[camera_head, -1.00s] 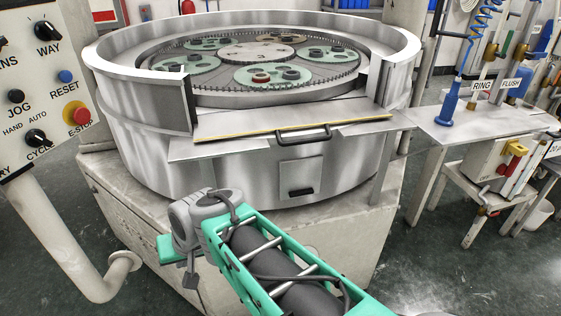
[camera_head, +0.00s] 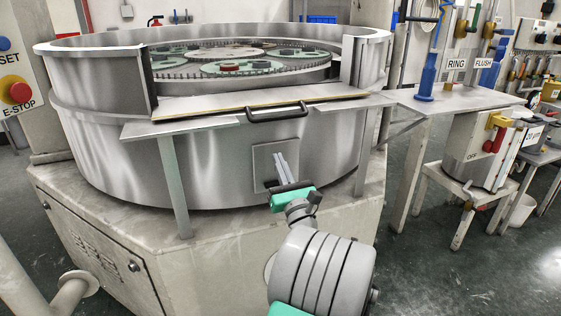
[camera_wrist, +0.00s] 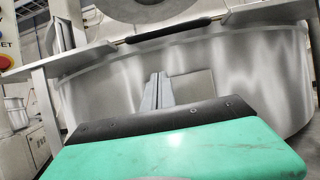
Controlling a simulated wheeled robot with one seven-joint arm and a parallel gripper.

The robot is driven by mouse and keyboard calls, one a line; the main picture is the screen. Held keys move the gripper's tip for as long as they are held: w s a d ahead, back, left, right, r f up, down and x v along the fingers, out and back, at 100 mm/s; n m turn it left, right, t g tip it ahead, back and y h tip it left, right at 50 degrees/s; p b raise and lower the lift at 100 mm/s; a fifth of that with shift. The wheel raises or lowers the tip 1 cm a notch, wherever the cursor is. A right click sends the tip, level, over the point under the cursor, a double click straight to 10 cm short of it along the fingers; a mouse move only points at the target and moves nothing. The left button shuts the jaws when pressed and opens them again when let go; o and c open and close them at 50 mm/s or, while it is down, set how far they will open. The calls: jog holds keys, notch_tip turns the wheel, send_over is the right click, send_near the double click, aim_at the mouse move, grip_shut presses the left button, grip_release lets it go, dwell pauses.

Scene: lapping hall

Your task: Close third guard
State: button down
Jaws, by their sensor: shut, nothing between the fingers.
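The guard (camera_head: 230,103) is a flat metal flap with a yellowish edge strip and a black handle (camera_head: 277,113). It lies folded down, roughly level, across the gap in the round steel wall (camera_head: 105,110) of the lapping machine. My gripper (camera_head: 281,160) is shut and empty, fingers pointing up, in front of the machine's side and below the handle. It is apart from the handle. In the wrist view the fingers (camera_wrist: 156,85) stand before the steel side, with the dark handle (camera_wrist: 168,30) above them.
A control panel with a red E-stop (camera_head: 19,92) stands at the left. A side table (camera_head: 455,103) with a blue bottle (camera_head: 426,80) is at the right. Metal ledges (camera_head: 178,127) flank the guard. Geared discs (camera_head: 250,67) lie inside the wall.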

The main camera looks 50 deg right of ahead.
aim_at(267, 132)
jog(key=p+x, duration=0.2)
jog(key=x, duration=0.5)
jog(key=shift+a+r, duration=0.15)
jog(key=shift+r, duration=0.05)
jog(key=r, duration=0.2)
jog(key=s+r, duration=0.1)
jog(key=shift+a+r+p, duration=0.1)
jog(key=shift+a+p, duration=0.15)
jog(key=shift+p, duration=0.15)
